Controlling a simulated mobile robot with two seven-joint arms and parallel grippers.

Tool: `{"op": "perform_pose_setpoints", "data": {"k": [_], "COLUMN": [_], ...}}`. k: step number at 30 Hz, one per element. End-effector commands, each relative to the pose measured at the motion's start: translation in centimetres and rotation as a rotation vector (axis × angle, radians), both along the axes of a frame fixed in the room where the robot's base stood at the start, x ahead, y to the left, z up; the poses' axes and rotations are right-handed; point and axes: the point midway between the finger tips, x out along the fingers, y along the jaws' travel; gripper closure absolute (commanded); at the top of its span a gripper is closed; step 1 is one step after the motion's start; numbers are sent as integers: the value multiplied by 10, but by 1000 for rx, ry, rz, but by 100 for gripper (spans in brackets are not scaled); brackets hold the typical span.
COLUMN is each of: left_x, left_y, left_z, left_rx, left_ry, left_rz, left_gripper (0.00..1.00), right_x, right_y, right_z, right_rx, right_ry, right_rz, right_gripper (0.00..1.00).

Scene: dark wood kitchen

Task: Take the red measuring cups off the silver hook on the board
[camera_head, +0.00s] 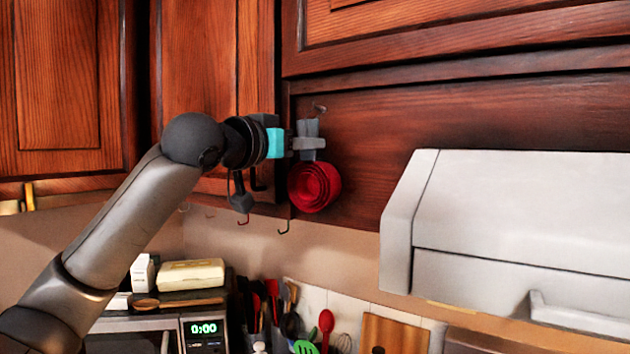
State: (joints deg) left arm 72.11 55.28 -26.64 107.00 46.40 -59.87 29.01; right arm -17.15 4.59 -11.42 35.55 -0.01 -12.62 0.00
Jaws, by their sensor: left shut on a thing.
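The red measuring cups (315,187) are nested together and hang in front of the dark wood board (450,115), near its left end. My left gripper (309,142) reaches in from the left and is shut on the top of the cups, at their handles, which the fingers mostly hide. The small silver hook (320,108) shows on the board just above the fingertips. I cannot tell whether the handles still touch the hook. My right gripper is out of view.
A white range hood (520,225) juts out to the right of the cups. Dark wood cabinets (205,80) stand behind my left arm. Small hooks (284,228) hang under the cabinet edge. Below are utensils (326,325), a cutting board (393,335) and an oven with a clock (204,329).

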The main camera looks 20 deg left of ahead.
Motion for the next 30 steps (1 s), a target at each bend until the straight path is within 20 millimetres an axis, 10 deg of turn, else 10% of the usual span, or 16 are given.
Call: {"op": "perform_pose_setpoints", "data": {"k": [17, 30], "left_x": [-11, -92], "left_y": [1, 13], "left_z": [13, 56], "left_rx": [0, 1], "left_ry": [-6, -8], "left_rz": [-1, 1], "left_gripper": [100, 100], "right_x": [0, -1], "right_y": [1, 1], "right_z": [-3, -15], "right_rx": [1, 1], "right_ry": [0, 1], "right_rz": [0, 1], "right_gripper": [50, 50]}}
